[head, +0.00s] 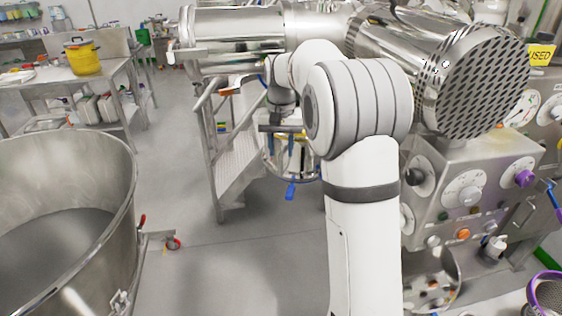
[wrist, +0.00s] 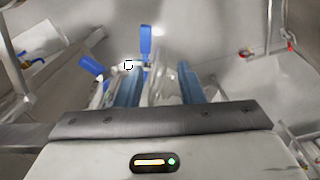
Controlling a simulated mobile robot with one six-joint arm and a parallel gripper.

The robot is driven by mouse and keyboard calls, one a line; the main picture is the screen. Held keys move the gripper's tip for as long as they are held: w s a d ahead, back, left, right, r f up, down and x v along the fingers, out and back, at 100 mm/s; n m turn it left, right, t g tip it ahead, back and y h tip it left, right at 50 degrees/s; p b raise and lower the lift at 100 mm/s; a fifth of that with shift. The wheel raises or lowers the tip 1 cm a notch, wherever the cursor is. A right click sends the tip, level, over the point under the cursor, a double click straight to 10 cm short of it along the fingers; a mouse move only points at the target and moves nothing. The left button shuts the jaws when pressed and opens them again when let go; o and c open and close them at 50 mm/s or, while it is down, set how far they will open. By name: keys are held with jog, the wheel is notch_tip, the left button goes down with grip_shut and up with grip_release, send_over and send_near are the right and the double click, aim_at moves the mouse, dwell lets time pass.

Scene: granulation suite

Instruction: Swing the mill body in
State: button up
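My gripper (head: 297,148) hangs from the white arm in the middle of the head view, its two blue fingers pointing down. In the wrist view my gripper (wrist: 158,82) has its fingers apart, with a blurred shiny steel part showing between and beyond them. I cannot tell whether they touch it. A round steel body with a blue handle (head: 290,190) sits just below the gripper and may be the mill body. Its blue handles also show in the wrist view, one upright (wrist: 146,42) and one tilted (wrist: 92,67). The arm hides part of this area.
A large steel bowl (head: 120,180) stands at the left front. Steel steps with a railing (head: 215,150) stand behind the gripper. A big steel cylinder with a perforated end (head: 475,80) and a control panel (head: 465,190) are at the right. Open floor (head: 205,255) lies between bowl and arm.

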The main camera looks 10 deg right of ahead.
jog(key=shift+r, duration=1)
jog(key=shift+c, duration=0.4)
